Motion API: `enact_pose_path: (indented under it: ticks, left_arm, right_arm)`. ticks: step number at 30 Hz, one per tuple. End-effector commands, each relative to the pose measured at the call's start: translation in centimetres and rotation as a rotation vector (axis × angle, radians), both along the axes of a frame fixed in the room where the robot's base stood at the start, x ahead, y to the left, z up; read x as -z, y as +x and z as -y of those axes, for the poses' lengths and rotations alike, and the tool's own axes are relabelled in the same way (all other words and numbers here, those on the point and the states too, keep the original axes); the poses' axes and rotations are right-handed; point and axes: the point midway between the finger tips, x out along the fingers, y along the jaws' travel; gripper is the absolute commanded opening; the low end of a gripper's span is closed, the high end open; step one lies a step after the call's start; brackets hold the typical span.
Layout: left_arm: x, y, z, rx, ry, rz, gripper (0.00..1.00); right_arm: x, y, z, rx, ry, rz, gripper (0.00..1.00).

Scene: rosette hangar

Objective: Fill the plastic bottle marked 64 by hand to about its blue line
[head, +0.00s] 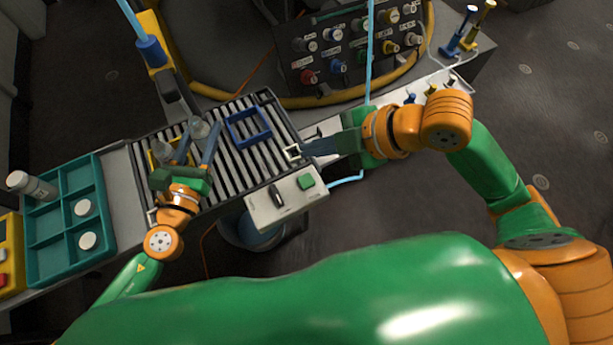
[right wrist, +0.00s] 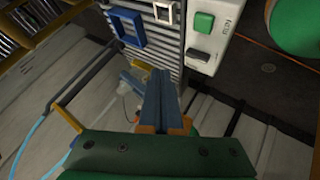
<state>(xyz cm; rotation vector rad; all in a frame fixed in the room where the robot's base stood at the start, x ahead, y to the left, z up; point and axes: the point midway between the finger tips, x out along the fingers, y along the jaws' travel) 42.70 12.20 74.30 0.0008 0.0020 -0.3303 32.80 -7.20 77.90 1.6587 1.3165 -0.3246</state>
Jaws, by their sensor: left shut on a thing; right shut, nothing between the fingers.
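A clear bottle (head: 198,130) is between the fingers of my left gripper (head: 196,142), over the slatted rack. The gripper is shut on it; no number or blue line is readable on it. A second clear round object (head: 160,150) shows just left of the fingers, by a yellow frame. My right gripper (head: 306,150) is shut and empty, its fingertips close to a small white square frame (head: 292,152) at the rack's right edge. In the right wrist view, the shut fingers (right wrist: 163,92) point toward the rack.
A blue square frame (head: 248,127) lies on the slatted rack (head: 270,165). A white control box (head: 285,200) has a green button and dark switch. A teal tray (head: 45,215) holds white discs and a white container (head: 32,186). A knob panel (head: 350,48) stands behind.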

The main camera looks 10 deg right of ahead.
Motion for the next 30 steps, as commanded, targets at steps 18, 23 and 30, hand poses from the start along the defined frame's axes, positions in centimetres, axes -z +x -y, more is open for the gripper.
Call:
enact_pose_path:
  ticks: [18,23,30]
  left_arm:
    - [0.0,0.0,0.0,0.0,0.0,0.0,0.0]
    - [0.0,0.0,0.0,0.0,0.0,0.0,0.0]
    - [0.0,0.0,0.0,0.0,0.0,0.0,0.0]
  right_arm:
    - [7.3,0.0,0.0,0.004,0.002,-0.004,0.0]
    - [8.5,0.0,0.0,0.003,0.002,-0.003,0.0]
    - [8.9,0.0,0.0,0.003,0.001,-0.001,0.0]
